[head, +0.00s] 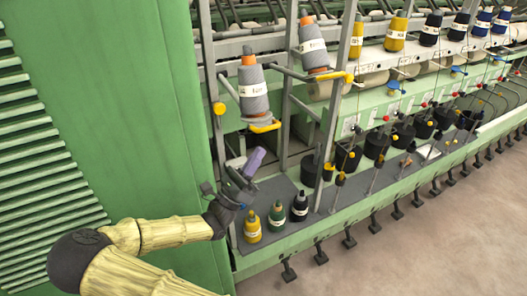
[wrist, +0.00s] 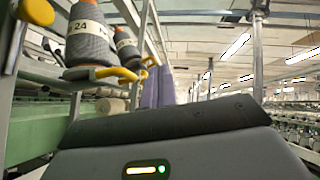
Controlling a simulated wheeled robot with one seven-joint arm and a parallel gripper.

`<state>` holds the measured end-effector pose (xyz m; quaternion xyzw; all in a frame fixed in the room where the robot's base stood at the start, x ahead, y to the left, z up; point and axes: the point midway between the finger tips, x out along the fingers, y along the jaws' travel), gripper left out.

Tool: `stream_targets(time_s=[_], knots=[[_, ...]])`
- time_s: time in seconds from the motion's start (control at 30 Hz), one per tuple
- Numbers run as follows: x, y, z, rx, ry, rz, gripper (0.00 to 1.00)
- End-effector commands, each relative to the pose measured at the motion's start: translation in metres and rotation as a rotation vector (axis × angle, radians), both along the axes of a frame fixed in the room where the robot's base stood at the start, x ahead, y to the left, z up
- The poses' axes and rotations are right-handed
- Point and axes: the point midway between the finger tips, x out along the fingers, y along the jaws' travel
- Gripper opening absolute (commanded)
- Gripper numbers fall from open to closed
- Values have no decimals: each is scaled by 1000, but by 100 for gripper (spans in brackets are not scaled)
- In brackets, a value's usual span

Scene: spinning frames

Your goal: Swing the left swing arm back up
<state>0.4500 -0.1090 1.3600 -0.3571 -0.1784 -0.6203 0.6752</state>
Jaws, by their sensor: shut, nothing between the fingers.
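The left swing arm (head: 229,87) is a grey bar on the frame with a yellow curved end (head: 265,126). It hangs lower than the right swing arm (head: 298,74). A grey yarn cone (head: 253,97) with an orange top stands on it; in the wrist view this cone (wrist: 88,38) is at the upper left, above a yellow end (wrist: 117,74). My gripper (head: 258,153), with purple fingers, is shut and empty just below the yellow end, apart from it in the head view. The purple fingers also show in the wrist view (wrist: 158,75); their lower part is hidden by the wrist housing.
A second grey cone (head: 312,46) stands on the right swing arm. Upright grey posts (head: 338,95) flank the swing arms. Three small cones, yellow (head: 251,227), green (head: 277,218) and black (head: 300,207), stand on the ledge below. A green cabinet (head: 120,110) fills the left. Open floor lies at right.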

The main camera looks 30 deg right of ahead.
Motion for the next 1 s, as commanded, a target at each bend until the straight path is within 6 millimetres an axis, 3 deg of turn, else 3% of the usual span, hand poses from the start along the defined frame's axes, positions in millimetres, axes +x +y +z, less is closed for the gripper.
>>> stream_targets(time_s=[0.03,0.1,0.4,0.53,1.0], knots=[[1,2,-25,-2,22,3,0],[2,4,-42,-2,52,4,0],[5,10,-104,2,176,0,0],[5,11,-112,3,204,-2,0],[7,7,-105,4,206,-4,0]])
